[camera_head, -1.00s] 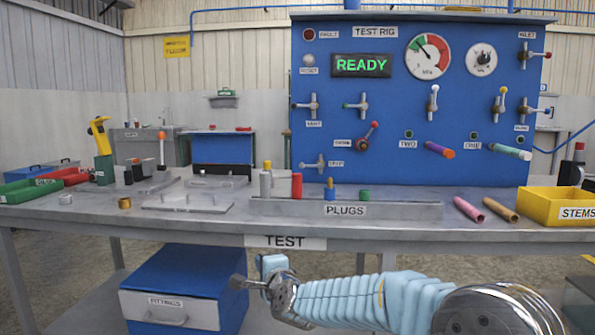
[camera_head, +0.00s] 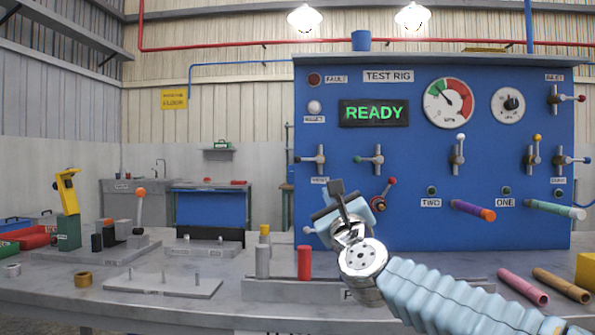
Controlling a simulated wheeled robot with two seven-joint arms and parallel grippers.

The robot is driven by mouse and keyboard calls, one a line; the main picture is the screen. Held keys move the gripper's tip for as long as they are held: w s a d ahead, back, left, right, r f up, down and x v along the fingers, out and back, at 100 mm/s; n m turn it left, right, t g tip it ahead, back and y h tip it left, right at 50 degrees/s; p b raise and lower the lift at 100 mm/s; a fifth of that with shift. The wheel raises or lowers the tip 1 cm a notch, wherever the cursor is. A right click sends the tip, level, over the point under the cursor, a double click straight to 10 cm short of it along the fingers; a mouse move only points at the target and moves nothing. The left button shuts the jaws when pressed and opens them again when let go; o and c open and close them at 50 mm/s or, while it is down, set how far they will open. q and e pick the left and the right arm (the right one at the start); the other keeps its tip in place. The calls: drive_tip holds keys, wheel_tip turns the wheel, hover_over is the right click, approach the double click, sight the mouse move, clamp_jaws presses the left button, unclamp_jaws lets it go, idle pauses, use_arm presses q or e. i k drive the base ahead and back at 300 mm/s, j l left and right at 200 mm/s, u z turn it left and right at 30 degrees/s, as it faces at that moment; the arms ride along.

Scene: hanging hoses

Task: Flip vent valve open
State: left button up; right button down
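The vent valve (camera_head: 318,158) is a small grey metal valve at the left edge of the blue test rig panel (camera_head: 425,100). Its grey-tipped handle points left, level, and the label below it is partly readable. My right gripper (camera_head: 335,198) comes in from the lower right and is raised in front of the panel's lower left, just below the vent valve in the picture. A gap shows between them; the depth is unclear. The gripper is seen from behind, so its opening is not clear. My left gripper is not in view.
A green-tipped valve (camera_head: 370,160) and a red-knobbed lever (camera_head: 384,192) sit right of the gripper. Hoses (camera_head: 473,210) stick out further right. A grey plug (camera_head: 263,261) and a red plug (camera_head: 304,262) stand on the bench below. The display (camera_head: 374,113) reads READY.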

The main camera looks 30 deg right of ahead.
sight(296, 159)
drive_tip(key=i+l, duration=0.2)
drive_tip(key=i, duration=0.2)
drive_tip(key=i+l, duration=0.2)
drive_tip(key=i, duration=0.2)
